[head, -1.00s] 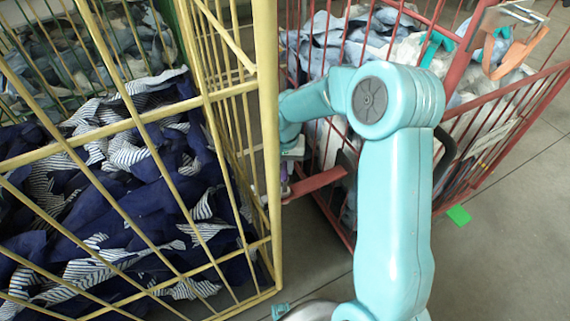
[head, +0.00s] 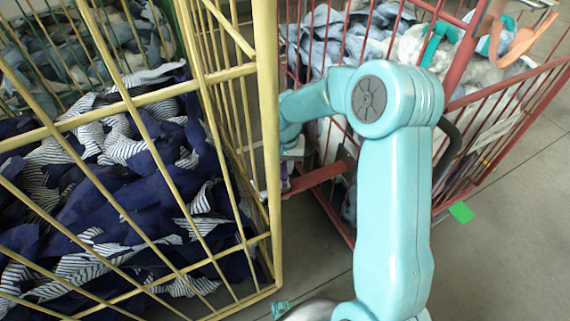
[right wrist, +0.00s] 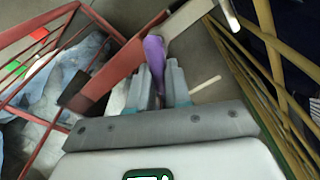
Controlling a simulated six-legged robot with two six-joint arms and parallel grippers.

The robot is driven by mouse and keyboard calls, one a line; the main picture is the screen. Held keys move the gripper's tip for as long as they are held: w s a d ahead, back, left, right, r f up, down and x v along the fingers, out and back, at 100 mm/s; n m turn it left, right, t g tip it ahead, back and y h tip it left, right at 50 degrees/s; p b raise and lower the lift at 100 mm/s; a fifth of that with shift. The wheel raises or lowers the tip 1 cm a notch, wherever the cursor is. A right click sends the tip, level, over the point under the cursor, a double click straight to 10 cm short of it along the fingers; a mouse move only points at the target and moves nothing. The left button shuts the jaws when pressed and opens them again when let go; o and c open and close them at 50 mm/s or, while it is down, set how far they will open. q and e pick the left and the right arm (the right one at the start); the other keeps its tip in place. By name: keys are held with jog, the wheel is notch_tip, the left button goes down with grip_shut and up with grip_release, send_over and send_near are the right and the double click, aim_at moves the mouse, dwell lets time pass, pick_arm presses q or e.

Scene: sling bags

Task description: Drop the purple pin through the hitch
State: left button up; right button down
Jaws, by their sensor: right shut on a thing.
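The purple pin (right wrist: 154,52) is held upright-looking between the fingers of my right gripper (right wrist: 158,88) in the right wrist view; the gripper is shut on it. The pin's far end overlaps the hitch, where a red bar (right wrist: 112,75) meets a pale bar (right wrist: 192,22); I cannot tell whether it is in a hole. In the head view the red bar (head: 318,174) runs from the red cage toward the yellow cage, and my right gripper (head: 288,165) is at its left end, partly hidden by the yellow post. My left gripper is not in view.
The yellow cage (head: 268,130) with navy and striped cloth stands on the left. The red cage (head: 465,60) with pale cloth stands behind my right arm, an orange handle at its top. A green patch (head: 461,212) lies on the open grey floor at right.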

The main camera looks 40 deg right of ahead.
jog(key=shift+f+b, duration=1.1)
jog(key=shift+f, duration=0.25)
jog(key=c, duration=1)
grip_release()
jog(key=shift+r, duration=0.1)
jog(key=r+p, duration=0.1)
jog(key=r, duration=0.4)
jog(key=r+p, duration=0.2)
jog(key=r, duration=0.3)
jog(key=a+r+p, duration=0.1)
jog(key=r, duration=0.5)
jog(key=shift+s+r, duration=0.1)
jog(key=shift+s, duration=0.3)
